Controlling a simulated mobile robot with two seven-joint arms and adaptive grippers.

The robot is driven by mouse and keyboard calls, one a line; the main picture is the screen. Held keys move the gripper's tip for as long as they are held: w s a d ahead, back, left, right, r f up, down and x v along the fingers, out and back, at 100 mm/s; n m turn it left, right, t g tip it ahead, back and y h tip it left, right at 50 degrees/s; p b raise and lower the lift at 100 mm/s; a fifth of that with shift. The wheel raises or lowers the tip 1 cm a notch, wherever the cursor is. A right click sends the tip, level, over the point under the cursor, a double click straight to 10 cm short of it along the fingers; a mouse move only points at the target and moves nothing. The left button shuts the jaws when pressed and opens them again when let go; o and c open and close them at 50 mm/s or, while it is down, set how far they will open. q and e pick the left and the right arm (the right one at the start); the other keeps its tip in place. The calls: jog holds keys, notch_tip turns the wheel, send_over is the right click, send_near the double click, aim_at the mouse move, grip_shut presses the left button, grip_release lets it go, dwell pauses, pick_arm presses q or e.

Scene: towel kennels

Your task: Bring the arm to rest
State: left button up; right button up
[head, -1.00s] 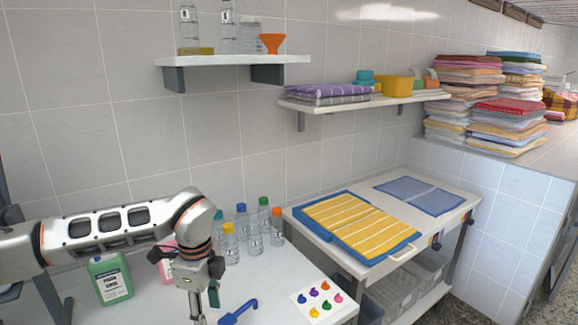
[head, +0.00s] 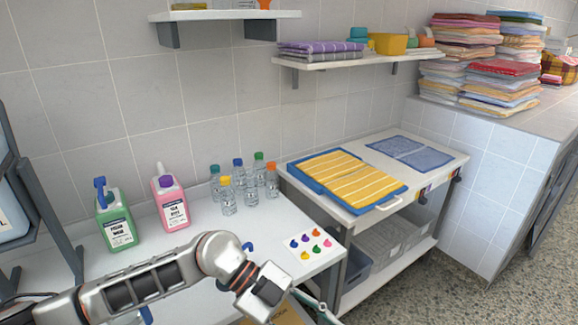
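My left arm reaches in from the left, low over the front of the white table (head: 230,205). My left gripper (head: 318,308) is near the bottom edge, in front of the table's right corner and pointing down to the right. Only part of its fingers shows, so I cannot tell whether it is open or shut. I see nothing held in it. My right gripper is out of view.
A green jug (head: 116,222), a pink bottle (head: 171,205) and several clear bottles (head: 228,197) stand on the table. A cart (head: 440,165) carries a blue tray (head: 300,178) with a yellow striped towel (head: 350,182).

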pick_arm(q)
jog(key=w+d+r+n+t+h, duration=0.2)
jog(key=d+r+n+t+h, duration=0.3)
jog(key=r+h, duration=0.45)
jog(key=w+a+f+n+t+y, duration=0.6)
jog(key=w+a+f+n+t, duration=0.2)
jog(key=a+n+t, duration=0.55)
jog(key=s+a+f+n+t+y, duration=0.1)
jog(key=a+f+y, duration=0.3)
jog(key=f, duration=0.3)
jog(key=s+a+f+n+y, duration=0.2)
jog(key=a+f+y, duration=0.25)
jog(key=f, duration=0.25)
jog(key=s+a+f+n+g+y, duration=0.1)
jog(key=s+a+f+g+y, duration=0.2)
jog(key=s+a+f, duration=0.6)
notch_tip(320, 180, down, 4)
jog(key=shift+s+a+f+g, duration=0.15)
jog(key=shift+s+g, duration=0.3)
jog(key=shift+s, duration=0.55)
